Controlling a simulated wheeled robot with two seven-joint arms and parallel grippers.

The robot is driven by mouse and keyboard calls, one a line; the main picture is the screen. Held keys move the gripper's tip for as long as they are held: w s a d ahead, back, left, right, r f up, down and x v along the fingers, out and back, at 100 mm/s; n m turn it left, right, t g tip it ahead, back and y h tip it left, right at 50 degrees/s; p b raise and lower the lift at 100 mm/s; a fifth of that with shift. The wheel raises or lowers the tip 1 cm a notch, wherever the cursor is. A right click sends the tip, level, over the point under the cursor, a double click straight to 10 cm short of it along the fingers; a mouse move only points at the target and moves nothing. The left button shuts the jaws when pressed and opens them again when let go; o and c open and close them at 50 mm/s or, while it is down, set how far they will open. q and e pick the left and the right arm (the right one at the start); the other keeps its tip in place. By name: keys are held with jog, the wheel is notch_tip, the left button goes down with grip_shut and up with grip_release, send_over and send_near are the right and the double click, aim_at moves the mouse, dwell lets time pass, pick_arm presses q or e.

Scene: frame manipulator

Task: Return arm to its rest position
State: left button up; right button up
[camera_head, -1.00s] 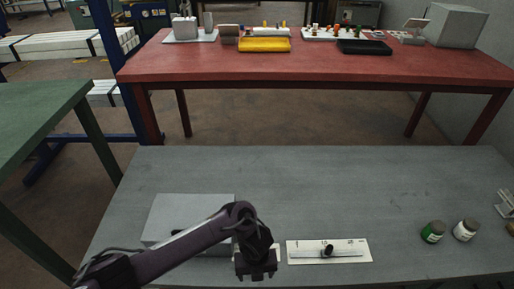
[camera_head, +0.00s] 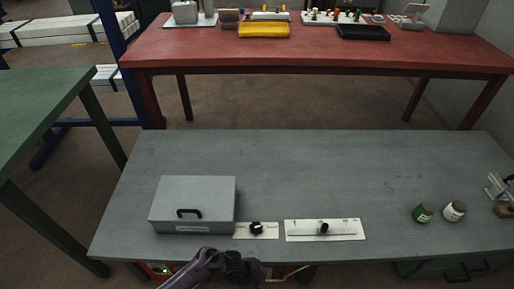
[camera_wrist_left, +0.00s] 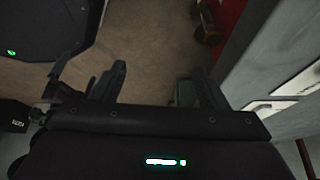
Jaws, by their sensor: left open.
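My left arm (camera_head: 215,271) comes in at the bottom of the head view, low and in front of the grey table's near edge. Its gripper is not clearly seen there. In the left wrist view my left gripper (camera_wrist_left: 160,80) is open, with two dark fingers spread apart and nothing between them. The brown floor (camera_wrist_left: 150,35) shows beyond the fingers. The grey table (camera_wrist_left: 285,60) runs along the right of that view, apart from the fingers. My right gripper is in neither view.
On the grey table (camera_head: 310,170) stand a grey box (camera_head: 195,198) with a black handle, a small knob plate (camera_head: 270,231), a slider plate (camera_head: 345,230) and two jars (camera_head: 423,213). A red table (camera_head: 320,55) stands behind and a green table (camera_head: 40,110) at left.

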pick_arm(q)
jog(key=s+a+f+n+y+p, duration=0.1)
jog(key=s+a+f+n, duration=0.3)
jog(key=s+a, duration=0.4)
jog(key=s+a+f+n+y+p, duration=0.1)
jog(key=s+a+f+n+y, duration=0.1)
jog(key=s+a+f+n, duration=0.2)
jog(key=s+a+f+n+t+y+p, duration=0.1)
jog(key=s+a+f+n, duration=0.3)
jog(key=s+a+n, duration=0.4)
jog(key=s+a+y, duration=0.1)
jog(key=s+a, duration=0.3)
jog(key=s, duration=0.3)
jog(key=shift+a+f+n, duration=0.15)
jog(key=shift+a+n, duration=0.05)
jog(key=shift+n, duration=0.1)
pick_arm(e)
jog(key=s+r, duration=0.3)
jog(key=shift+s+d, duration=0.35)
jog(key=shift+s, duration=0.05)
pick_arm(q)
jog(key=shift+c, duration=0.2)
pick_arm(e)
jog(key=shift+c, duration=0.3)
